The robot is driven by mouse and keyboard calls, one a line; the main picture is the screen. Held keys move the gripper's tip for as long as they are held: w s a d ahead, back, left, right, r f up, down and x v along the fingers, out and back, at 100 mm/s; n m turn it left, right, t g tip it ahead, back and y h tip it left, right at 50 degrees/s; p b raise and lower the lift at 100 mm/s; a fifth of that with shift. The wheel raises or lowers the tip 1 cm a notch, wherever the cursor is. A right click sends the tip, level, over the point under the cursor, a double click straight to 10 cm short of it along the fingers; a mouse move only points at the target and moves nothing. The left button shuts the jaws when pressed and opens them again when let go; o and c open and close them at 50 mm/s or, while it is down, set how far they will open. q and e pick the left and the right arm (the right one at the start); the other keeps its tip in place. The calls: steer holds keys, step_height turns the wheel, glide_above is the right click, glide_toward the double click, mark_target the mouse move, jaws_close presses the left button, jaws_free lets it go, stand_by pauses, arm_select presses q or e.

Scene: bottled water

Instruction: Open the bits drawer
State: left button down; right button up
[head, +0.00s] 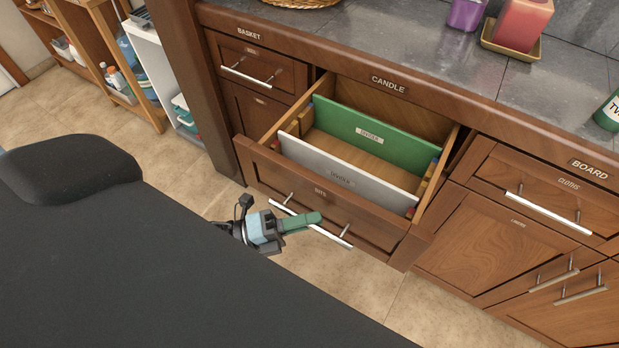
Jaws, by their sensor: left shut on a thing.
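The bits drawer (262,163) is a brown wooden drawer with a "BITS" label, pulled well out of the counter below the "CANDLE" sign. Inside stand a green divider (365,122) and a white divider (375,185), both labelled. Its silver bar handle (338,238) runs along the front. My left gripper (313,218), with green fingers, is shut on the middle of this handle. The fingers hide part of the bar. My right gripper is not in view.
Shut drawers and cupboards flank it, including the cloths drawer (510,188) at right and a small drawer (255,65) at left. The grey countertop (400,45) holds a red candle (522,24). Tiled floor (205,180) lies in front; open shelves stand at far left.

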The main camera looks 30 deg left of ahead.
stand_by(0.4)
arm_select(q)
steer(key=c, duration=1.4)
jaws_free()
steer(key=shift+c, duration=0.2)
steer(key=shift+s, duration=0.1)
steer(key=b+v, duration=0.1)
steer(key=v, duration=0.6)
steer(key=shift+s+a, duration=0.3)
